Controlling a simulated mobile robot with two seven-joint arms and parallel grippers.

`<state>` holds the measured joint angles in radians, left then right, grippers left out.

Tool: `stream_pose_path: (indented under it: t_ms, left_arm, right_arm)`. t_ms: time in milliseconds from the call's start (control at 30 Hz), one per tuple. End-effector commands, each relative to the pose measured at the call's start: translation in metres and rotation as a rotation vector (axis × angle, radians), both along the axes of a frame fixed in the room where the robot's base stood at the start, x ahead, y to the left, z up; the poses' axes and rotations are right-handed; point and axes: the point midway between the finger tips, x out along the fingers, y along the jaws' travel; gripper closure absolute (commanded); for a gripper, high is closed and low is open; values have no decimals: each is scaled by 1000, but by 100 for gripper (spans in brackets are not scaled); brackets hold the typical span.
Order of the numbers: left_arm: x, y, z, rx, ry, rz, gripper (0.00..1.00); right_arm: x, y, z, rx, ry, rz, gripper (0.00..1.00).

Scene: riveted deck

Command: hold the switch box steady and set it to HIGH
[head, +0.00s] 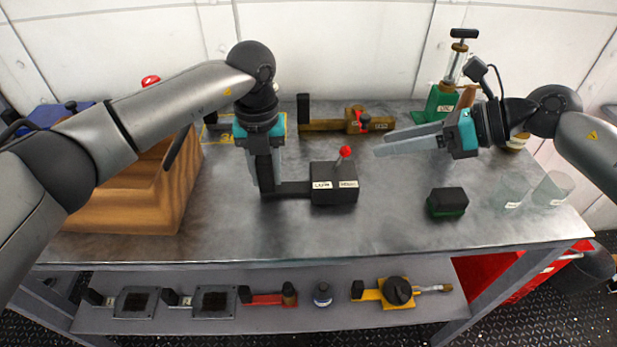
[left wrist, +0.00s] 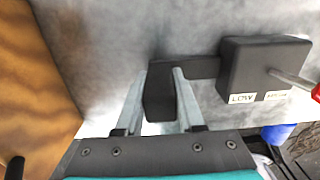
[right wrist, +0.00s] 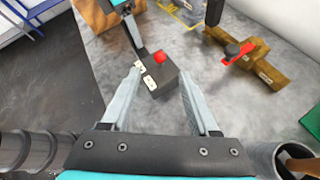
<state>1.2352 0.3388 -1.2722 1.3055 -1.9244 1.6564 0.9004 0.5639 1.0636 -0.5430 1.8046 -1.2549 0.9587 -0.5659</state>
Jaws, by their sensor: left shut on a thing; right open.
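The dark switch box (head: 334,190) sits on the metal bench with a LOW label on its left front and a second label, which looks like HIGH, on its right. Its red-knobbed lever (head: 345,153) leans a little right in the head view; I cannot tell its exact setting. A bar joins the box to an upright handle block (left wrist: 158,98) at its left. My left gripper (head: 266,186) points down and is shut on that block. My right gripper (head: 381,146) is open and empty, right of the lever and apart from it. The box also shows between its fingers in the right wrist view (right wrist: 163,77).
A wooden crate (head: 125,212) stands left. A brass valve piece (head: 335,125) lies behind the box. A green-based pump (head: 440,100) is at the back right. A black-and-green block (head: 447,202) and clear cups (head: 553,188) stand right. The bench front is clear.

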Motion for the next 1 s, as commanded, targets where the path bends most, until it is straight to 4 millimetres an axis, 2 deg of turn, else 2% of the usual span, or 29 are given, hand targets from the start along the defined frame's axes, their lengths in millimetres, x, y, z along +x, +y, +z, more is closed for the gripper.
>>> stream_pose_path:
  t_ms: [100,267,700,1000]
  left_arm:
    - [0,0,0,0,0,1,100]
    - [0,0,0,0,0,1,100]
    - [0,0,0,0,0,1,100]
    - [0,0,0,0,0,1,100]
  right_arm:
    - [-5,-12,7,-1,1,-2,39]
    - [-9,-19,14,0,-1,1,39]
    - [-9,-20,56,0,-4,2,39]
    - [-9,-20,63,0,0,1,39]
